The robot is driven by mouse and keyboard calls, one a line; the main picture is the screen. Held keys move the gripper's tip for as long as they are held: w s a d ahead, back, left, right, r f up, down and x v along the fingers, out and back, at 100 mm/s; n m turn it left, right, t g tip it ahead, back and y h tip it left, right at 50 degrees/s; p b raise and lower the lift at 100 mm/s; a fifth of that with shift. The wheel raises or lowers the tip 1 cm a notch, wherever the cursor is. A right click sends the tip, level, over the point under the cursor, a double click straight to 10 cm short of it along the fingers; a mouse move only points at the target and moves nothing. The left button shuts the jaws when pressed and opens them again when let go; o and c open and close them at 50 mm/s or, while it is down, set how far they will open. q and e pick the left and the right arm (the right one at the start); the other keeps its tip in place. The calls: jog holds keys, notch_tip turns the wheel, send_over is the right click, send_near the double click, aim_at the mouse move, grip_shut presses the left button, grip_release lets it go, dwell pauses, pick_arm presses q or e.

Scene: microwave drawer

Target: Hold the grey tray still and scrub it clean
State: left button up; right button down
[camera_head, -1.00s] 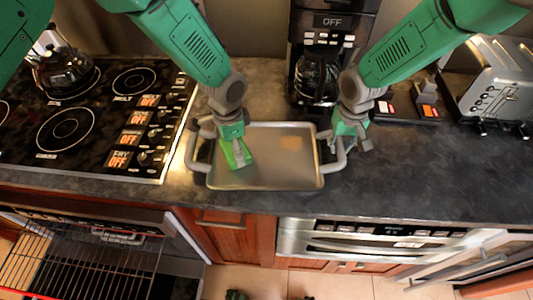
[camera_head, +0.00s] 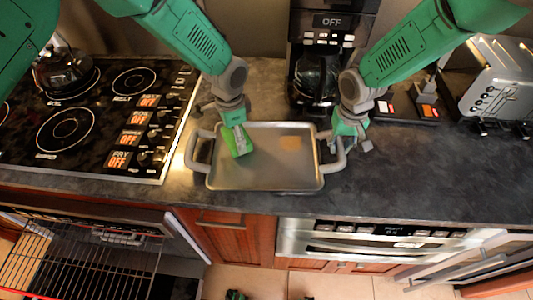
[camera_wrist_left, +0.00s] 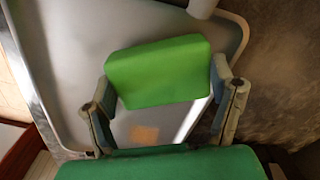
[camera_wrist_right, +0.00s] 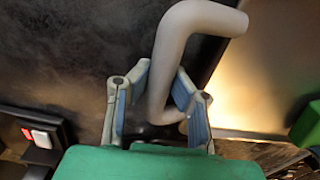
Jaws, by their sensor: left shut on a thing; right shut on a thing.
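The grey tray (camera_head: 265,172) lies on the dark counter, with a curved handle at each side. A tan stain (camera_head: 291,143) shows on its right half, and in the left wrist view (camera_wrist_left: 144,133). My left gripper (camera_head: 235,128) is shut on a bright green sponge (camera_head: 239,144), over the tray's left part; the sponge also fills the middle of the left wrist view (camera_wrist_left: 158,72). I cannot tell whether the sponge touches the tray. My right gripper (camera_head: 346,130) is shut on the tray's right handle (camera_head: 338,160), whose grey tube passes between the fingers in the right wrist view (camera_wrist_right: 173,65).
A stove (camera_head: 95,115) with a kettle (camera_head: 62,70) is at left. A coffee maker (camera_head: 318,75) stands behind the tray, and a toaster (camera_head: 497,82) is at the right. An oven rack (camera_head: 75,262) sticks out below. The counter right of the tray is free.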

aim_at(263, 145)
pick_arm(q)
jog(key=shift+f, duration=0.3)
jog(key=shift+d, duration=0.15)
dwell(0.3)
jog(key=shift+w+d, duration=0.1)
jog(key=shift+d, duration=2.55)
jog(key=shift+w+d, duration=0.2)
jog(key=shift+d, duration=2.35)
jog(key=shift+w+d, duration=0.2)
jog(key=shift+d, duration=2.35)
jog(key=shift+a+r, duration=0.15)
jog(key=shift+a, duration=1.25)
jog(key=shift+s+a, duration=0.1)
jog(key=shift+a, duration=0.8)
jog(key=shift+d, duration=2.25)
jog(key=shift+s+a+f, duration=0.1)
jog(key=shift+a+f, duration=0.05)
jog(key=shift+a, duration=1.05)
jog(key=shift+a+f, duration=0.1)
jog(key=shift+a, duration=1.1)
jog(key=shift+a+r, duration=0.15)
jog(key=shift+a, duration=0.7)
jog(key=shift+a+r, duration=0.1)
jog(key=shift+a, duration=0.75)
